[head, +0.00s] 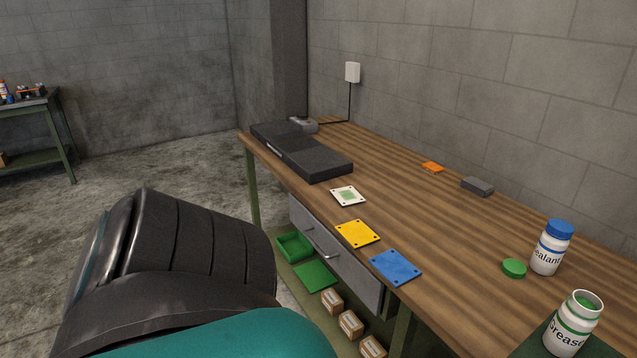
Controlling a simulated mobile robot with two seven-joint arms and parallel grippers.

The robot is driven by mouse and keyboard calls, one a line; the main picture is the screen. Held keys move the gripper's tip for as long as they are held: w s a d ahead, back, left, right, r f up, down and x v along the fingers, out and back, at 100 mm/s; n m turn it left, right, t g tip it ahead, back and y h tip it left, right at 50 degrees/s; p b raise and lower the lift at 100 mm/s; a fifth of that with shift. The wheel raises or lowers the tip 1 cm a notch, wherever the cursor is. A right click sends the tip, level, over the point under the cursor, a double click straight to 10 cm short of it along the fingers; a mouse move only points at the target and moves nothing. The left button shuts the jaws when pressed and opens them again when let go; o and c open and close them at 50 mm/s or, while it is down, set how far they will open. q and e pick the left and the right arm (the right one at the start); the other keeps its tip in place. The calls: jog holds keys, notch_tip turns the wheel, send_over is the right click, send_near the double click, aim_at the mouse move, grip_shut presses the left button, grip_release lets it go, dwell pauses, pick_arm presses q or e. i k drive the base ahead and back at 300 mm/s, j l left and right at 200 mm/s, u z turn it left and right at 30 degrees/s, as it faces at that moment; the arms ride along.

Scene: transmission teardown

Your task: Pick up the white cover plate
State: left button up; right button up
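The white cover plate (348,196) lies flat on the wooden workbench (415,222), near its front edge. It is a small square with a green patch in its middle and dark holes at its corners. It lies just in front of a long black case and behind the yellow plate. A dark, bulky arm part of mine fills the lower left of the head view. It is well apart from the white plate in the picture. Neither gripper shows in this view.
A yellow plate (357,233) and a blue plate (395,267) lie along the front edge. A black case (301,151) lies at the far end. A sealant bottle (551,248), an open grease jar (573,326) and a green lid (514,268) stand at the right. The bench middle is clear.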

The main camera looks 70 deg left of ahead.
aim_at(348, 196)
jog(key=u, duration=2)
jog(key=i+j+z, duration=0.15)
jog(key=z, duration=0.7)
jog(key=i+j+z, duration=0.1)
jog(key=j+z, duration=0.2)
jog(key=j, duration=0.15)
jog(key=j+z, duration=0.25)
jog(key=j, duration=0.2)
jog(key=i+j+z, duration=0.1)
jog(key=j+z, duration=0.2)
jog(key=j, duration=0.6)
jog(key=j+z, duration=0.1)
jog(key=j, duration=1.8)
